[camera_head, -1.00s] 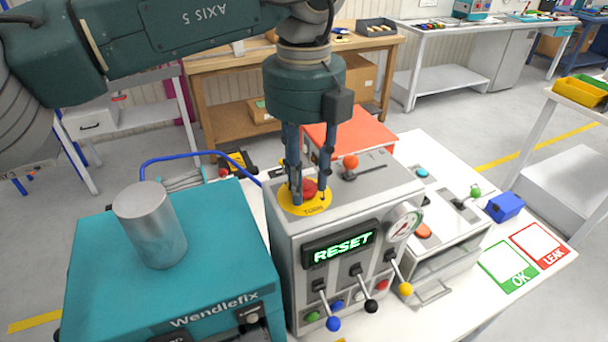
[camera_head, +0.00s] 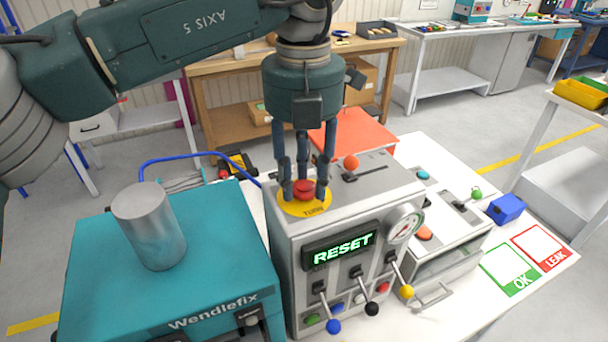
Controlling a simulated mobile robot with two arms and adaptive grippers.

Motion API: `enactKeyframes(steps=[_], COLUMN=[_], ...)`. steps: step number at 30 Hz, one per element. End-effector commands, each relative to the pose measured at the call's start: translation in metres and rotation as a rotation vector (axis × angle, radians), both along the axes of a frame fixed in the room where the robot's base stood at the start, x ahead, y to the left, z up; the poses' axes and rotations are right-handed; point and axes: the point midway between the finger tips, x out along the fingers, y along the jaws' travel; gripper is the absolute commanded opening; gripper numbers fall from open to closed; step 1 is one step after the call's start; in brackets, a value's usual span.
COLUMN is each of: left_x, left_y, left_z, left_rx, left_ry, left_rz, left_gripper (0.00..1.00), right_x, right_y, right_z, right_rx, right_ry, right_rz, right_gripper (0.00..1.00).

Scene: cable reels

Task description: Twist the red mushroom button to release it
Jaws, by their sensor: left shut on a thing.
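The red mushroom button (camera_head: 304,188) sits on a yellow round plate (camera_head: 306,208) on top of the grey control box (camera_head: 290,235). The plate's lettering is partly readable as "TURN". My left gripper (camera_head: 304,190) points straight down from above, its fingers shut around the button's sides. The fingers hide parts of the button's rim. The box's display (camera_head: 342,247) reads "RESET" in green. My right gripper is not in view.
An orange-knobbed lever (camera_head: 351,163) stands close behind the button. A teal machine with a metal cylinder (camera_head: 150,226) is at the left. Several coloured-knob levers and a gauge (camera_head: 404,224) are on the box's front. A blue block (camera_head: 506,208) lies on the white table at right.

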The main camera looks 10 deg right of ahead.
Motion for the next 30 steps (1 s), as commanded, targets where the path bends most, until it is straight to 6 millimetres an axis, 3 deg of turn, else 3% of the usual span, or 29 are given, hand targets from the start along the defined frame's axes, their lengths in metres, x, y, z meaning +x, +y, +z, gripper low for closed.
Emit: enactKeyframes(steps=[20, 21, 23, 30], left_x=[-0.0033, -0.0033, -0.0032, -0.0014], left_y=[0.0014, 0.0015, 0.0013, 0.0008], left_z=[-0.003, -0.003, -0.0029, -0.0014], left_rx=[0.009, 0.009, 0.009, 0.004], left_ry=[0.011, 0.011, 0.011, 0.005], left_rz=[-0.074, -0.074, -0.073, -0.07], left_gripper=[0.07, 0.39, 0.5, 0.52], right_x=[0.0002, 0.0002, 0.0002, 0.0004], right_y=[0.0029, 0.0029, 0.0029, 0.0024], right_z=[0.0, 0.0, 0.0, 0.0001], right_rx=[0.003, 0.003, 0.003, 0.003], right_ry=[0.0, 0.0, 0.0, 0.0], right_rz=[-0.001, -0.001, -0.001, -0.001], right_gripper=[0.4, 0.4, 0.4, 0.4])
